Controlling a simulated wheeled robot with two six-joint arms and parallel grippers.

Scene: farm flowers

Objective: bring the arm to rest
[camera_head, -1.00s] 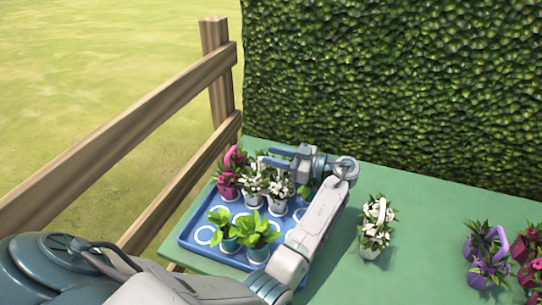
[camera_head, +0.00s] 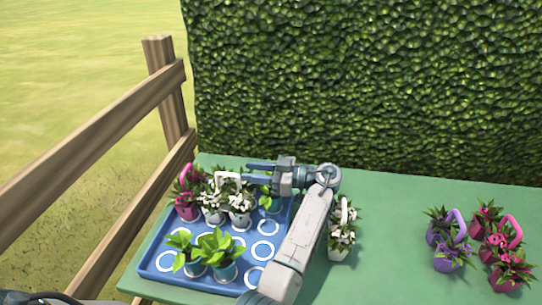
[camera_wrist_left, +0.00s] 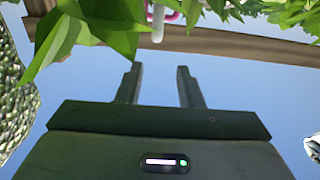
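My left gripper (camera_head: 246,172) is above the back part of the blue tray (camera_head: 154,262), beside the white-flowered pots. In the left wrist view its two fingers (camera_wrist_left: 158,72) stand apart with nothing between them. Two white-flowered pots (camera_head: 212,205) and a pink-flowered pot (camera_head: 186,205) stand in the tray's back row, with a green plant (camera_head: 268,196) partly hidden by my arm. Two green leafy plants (camera_head: 216,250) stand in the tray's front. My left forearm (camera_head: 303,235) crosses the tray's right side. My right gripper is not in view.
A white-flowered pot (camera_head: 342,232) stands just right of my forearm. A hedge (camera_head: 360,80) is behind, a wooden fence (camera_head: 110,135) left.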

